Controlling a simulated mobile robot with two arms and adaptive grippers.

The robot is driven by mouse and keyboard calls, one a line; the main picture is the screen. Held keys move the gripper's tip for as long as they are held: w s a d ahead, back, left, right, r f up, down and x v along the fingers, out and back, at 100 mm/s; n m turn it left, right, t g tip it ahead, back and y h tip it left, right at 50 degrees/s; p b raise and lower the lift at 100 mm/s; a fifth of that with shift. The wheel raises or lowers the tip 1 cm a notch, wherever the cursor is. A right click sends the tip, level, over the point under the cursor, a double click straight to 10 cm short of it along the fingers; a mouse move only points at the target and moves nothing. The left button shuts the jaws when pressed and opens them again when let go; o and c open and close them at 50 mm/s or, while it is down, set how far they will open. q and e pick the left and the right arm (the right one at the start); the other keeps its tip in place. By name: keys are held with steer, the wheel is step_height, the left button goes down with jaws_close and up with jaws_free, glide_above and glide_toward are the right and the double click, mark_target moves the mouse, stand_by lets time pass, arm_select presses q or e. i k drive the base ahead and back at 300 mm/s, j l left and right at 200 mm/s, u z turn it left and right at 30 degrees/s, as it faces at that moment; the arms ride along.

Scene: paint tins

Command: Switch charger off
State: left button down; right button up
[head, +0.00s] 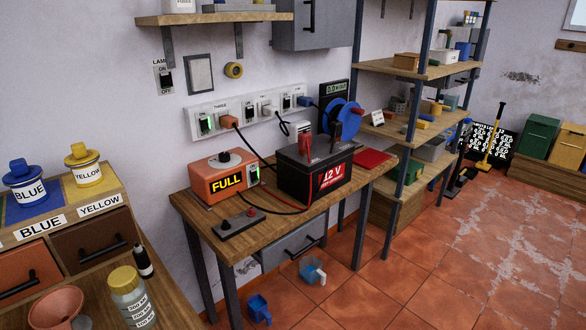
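The charger (207,187) is an orange box with a lit yellow FULL display (226,182) and a knob on top. It stands on the left part of a wooden workbench (300,228). A small black and green switch (254,174) is on its right side; its position is too small to tell. Behind it, a white socket strip (248,112) with several switches is on the wall. An orange plug (229,121) sits in the strip with a black cable running down from it. Neither of my grippers is in view.
A black 12 V battery (315,172) stands right of the charger. A small grey panel with terminals (239,222) lies in front, among loose cables. A blue cable reel (342,120) is behind. Paint tins (27,183) stand at left. The floor (440,265) at right is clear.

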mark_target(254, 173)
steer(key=i+l+z, duration=0.1)
steer(key=i+l, duration=1.05)
steer(key=l, duration=0.1)
